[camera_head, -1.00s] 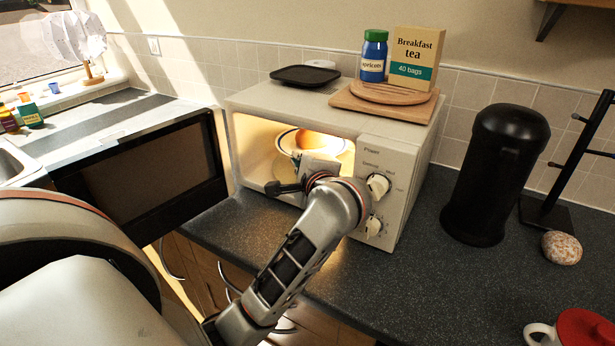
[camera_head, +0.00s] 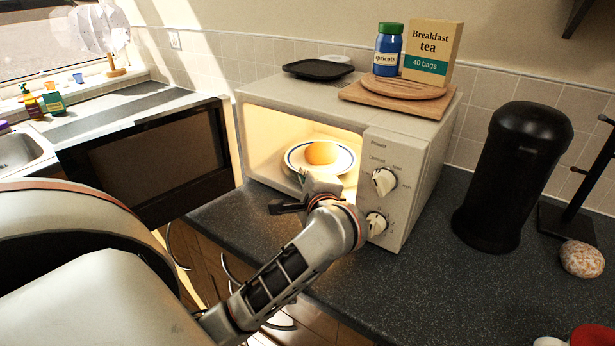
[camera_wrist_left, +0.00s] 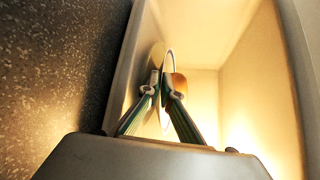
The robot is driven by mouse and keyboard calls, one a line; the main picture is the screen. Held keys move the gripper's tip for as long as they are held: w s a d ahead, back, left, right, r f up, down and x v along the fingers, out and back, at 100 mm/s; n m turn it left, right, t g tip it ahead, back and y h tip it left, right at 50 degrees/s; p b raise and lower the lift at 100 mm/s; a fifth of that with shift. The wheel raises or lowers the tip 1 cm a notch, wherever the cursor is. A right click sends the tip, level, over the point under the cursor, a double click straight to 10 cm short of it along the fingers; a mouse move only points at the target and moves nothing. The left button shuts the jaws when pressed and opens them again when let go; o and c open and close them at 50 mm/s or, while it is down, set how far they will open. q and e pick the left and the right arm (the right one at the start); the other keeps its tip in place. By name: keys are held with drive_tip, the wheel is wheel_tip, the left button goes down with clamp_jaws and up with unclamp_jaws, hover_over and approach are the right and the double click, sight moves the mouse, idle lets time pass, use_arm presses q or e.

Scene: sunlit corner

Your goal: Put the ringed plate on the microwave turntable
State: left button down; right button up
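The ringed plate (camera_head: 294,157), white with a blue ring, is inside the open microwave (camera_head: 411,185) with a round orange-brown bun (camera_head: 321,153) on it. My left gripper (camera_head: 304,184) is at the microwave's mouth, at the plate's near edge. In the left wrist view its fingertips (camera_wrist_left: 159,86) are close together, with the plate's rim between them. The bun (camera_wrist_left: 179,84) shows just beyond. The turntable is mostly hidden under the plate, and I cannot tell whether the plate touches it. My right gripper is not in view.
The microwave door (camera_head: 150,160) stands open to the left. A black canister (camera_head: 512,175) stands to the right.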

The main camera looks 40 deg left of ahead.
use_arm(q)
drive_tip(key=c, duration=2.6)
unclamp_jaws()
drive_tip(key=shift+f, duration=0.2)
drive_tip(key=shift+c, duration=0.2)
drive_tip(key=shift+o, duration=0.4)
drive_tip(key=shift+r, duration=0.1)
drive_tip(key=shift+r, duration=0.2)
drive_tip(key=v, duration=1.2)
drive_tip(key=shift+b, duration=0.35)
drive_tip(key=shift+d+f, duration=0.1)
drive_tip(key=shift+d, duration=0.05)
